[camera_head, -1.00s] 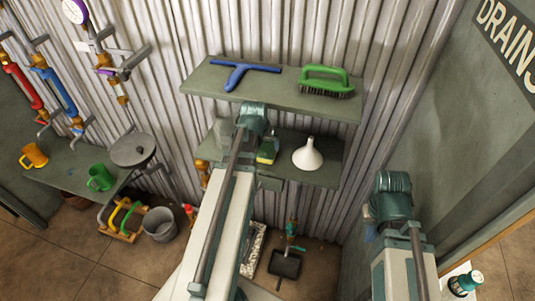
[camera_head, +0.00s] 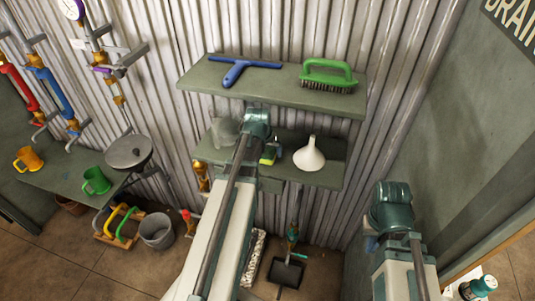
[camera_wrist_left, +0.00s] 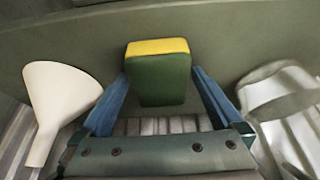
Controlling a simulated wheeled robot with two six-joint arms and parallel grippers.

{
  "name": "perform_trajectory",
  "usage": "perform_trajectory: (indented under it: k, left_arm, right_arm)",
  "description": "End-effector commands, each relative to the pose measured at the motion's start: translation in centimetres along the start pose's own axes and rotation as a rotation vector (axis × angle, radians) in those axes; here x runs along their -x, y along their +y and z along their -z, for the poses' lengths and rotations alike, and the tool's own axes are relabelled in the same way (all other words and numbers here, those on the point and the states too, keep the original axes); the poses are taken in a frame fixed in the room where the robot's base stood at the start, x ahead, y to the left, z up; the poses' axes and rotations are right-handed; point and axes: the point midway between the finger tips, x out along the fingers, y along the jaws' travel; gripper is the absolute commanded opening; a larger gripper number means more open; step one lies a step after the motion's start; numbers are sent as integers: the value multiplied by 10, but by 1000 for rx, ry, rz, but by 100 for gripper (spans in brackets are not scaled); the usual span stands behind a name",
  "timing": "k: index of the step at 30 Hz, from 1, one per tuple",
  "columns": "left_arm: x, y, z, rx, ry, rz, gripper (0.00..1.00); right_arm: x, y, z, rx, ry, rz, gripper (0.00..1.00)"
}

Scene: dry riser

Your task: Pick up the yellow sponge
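The sponge (camera_head: 269,155), green with a yellow layer, is on the lower wall shelf (camera_head: 322,178), left of the white funnel. My left wrist in the head view partly covers it. In the left wrist view the sponge (camera_wrist_left: 158,78) lies between the two blue fingers of my left gripper (camera_wrist_left: 160,74), near their tips. The fingers are apart with a small gap showing beside the sponge, and I see no firm grip. My right arm's wrist (camera_head: 390,207) is low at the right, away from the shelves, and its fingertips are hidden.
A white funnel (camera_head: 309,156) stands close right of the sponge, and a grey translucent container (camera_head: 223,132) to its left. The upper shelf (camera_head: 270,92) holds a blue squeegee (camera_head: 240,70) and a green brush (camera_head: 328,76). A corrugated wall (camera_head: 400,60) is behind.

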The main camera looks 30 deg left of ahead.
Motion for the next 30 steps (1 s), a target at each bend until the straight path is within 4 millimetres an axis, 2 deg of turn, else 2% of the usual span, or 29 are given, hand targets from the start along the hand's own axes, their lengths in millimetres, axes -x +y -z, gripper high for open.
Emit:
perform_trajectory:
  k: [1, 12, 23, 30]
  left_arm:
    - [0, 0, 0, 0, 0, 0, 93]
    - [0, 0, 0, 0, 0, 0, 29]
    - [2, 0, 1, 0, 0, 0, 28]
    - [11, 3, 6, -1, 0, 0, 28]
  right_arm:
    - [0, 0, 0, 0, 0, 0, 0]
    - [0, 0, 0, 0, 0, 0, 0]
    - [2, 0, 0, 0, 0, 0, 0]
    - [12, 1, -1, 0, 0, 0, 0]
